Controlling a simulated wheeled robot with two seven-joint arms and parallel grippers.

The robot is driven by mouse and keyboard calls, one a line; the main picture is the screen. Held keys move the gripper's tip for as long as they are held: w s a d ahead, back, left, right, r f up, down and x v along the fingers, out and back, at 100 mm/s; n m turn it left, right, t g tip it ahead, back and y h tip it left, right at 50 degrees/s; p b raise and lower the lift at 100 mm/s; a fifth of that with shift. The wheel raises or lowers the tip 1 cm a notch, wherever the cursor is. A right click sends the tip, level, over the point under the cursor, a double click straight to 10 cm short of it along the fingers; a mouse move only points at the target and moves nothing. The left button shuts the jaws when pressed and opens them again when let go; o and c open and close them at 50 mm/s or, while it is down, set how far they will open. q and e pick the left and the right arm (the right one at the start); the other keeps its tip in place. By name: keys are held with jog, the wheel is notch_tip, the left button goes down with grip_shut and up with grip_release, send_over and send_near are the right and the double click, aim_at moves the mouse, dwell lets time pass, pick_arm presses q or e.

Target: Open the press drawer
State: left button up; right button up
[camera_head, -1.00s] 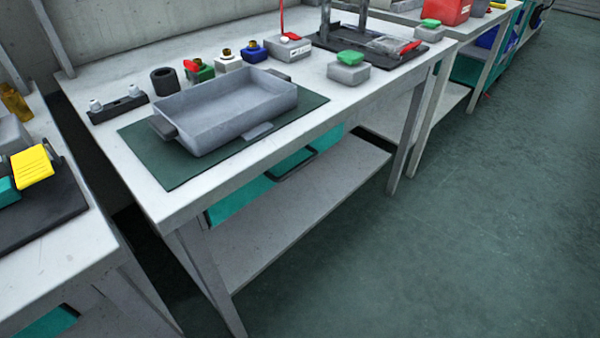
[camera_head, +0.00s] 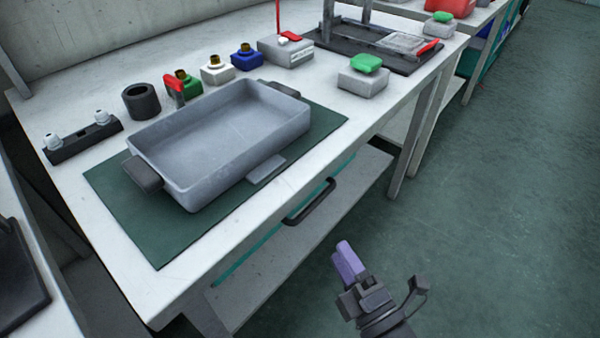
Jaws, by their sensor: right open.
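A teal drawer (camera_head: 246,262) shows as a narrow strip below the front edge of the table, and the tabletop hides most of it. Its dark bar handle (camera_head: 310,203) sticks out at the front. I cannot tell how far the drawer is pushed in. My right gripper (camera_head: 381,266) is at the lower right, over the floor in front of the table. Its fingers are spread apart with nothing between them, one with a purple pad. It is apart from the handle, below and to the right of it in the picture. My left gripper is not in view.
On the table (camera_head: 210,255), a grey tray (camera_head: 215,165) stands on a green mat (camera_head: 140,225). Several small blocks and a dark cup (camera_head: 141,101) stand behind it. A green-topped block (camera_head: 363,85) and a black-based fixture (camera_head: 330,45) are further right. A lower shelf (camera_head: 350,190) lies underneath. The floor at right is clear.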

aim_at(311, 204)
jog(key=b+x, duration=0.1)
jog(key=x, duration=0.9)
jog(key=shift+w+a+r+b, duration=0.2)
jog(key=shift+r+b, duration=0.05)
jog(key=shift+b, duration=0.15)
jog(key=c, duration=0.4)
grip_shut()
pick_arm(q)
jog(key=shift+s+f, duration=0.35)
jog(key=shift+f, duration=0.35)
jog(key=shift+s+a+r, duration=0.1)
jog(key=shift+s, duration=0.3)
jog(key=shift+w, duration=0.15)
